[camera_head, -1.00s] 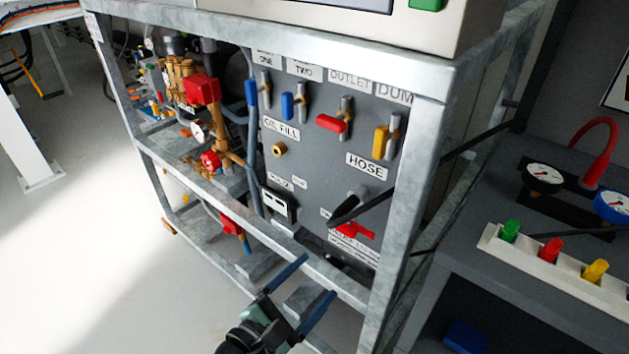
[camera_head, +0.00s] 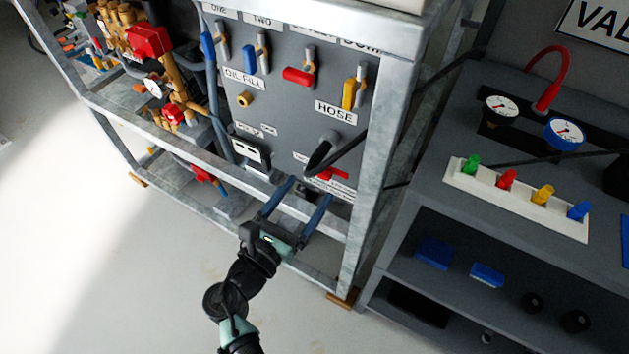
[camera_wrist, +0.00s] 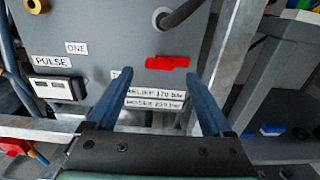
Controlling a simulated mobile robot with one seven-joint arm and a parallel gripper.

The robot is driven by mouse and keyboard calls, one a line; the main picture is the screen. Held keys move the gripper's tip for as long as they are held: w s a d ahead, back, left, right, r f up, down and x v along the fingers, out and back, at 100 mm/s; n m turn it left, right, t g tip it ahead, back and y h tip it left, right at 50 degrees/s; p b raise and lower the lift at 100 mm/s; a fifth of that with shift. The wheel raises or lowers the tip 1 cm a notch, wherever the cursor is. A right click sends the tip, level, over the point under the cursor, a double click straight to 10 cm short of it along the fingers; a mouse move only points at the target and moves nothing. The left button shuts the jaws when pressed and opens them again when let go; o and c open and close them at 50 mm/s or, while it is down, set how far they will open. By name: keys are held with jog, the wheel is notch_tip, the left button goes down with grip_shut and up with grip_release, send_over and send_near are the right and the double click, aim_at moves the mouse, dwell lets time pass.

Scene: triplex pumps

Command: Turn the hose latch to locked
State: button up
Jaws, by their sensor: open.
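A small red latch (camera_head: 334,173) sits low on the grey panel, below the HOSE label (camera_head: 336,112) and just under the black hose (camera_head: 320,158) in its round fitting. In the wrist view the red latch (camera_wrist: 168,62) lies roughly level, just beyond my fingertips and between them in the picture. My gripper (camera_head: 310,189) has two blue fingers spread apart, with nothing between them. It points at the panel from in front of the frame's lower rail. The wrist view shows my gripper (camera_wrist: 158,76) short of the latch and apart from it. The hose fitting (camera_wrist: 162,18) is above the latch.
The grey metal frame's post (camera_head: 368,150) stands right of the latch, and its rail (camera_head: 240,180) runs below. Several coloured valve handles are higher on the panel. A bench with gauges (camera_head: 564,134) is at right. Open floor lies at left.

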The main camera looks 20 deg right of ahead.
aim_at(319, 176)
jog(key=shift+b+x, duration=0.3)
jog(key=shift+x, duration=1.7)
grip_shut()
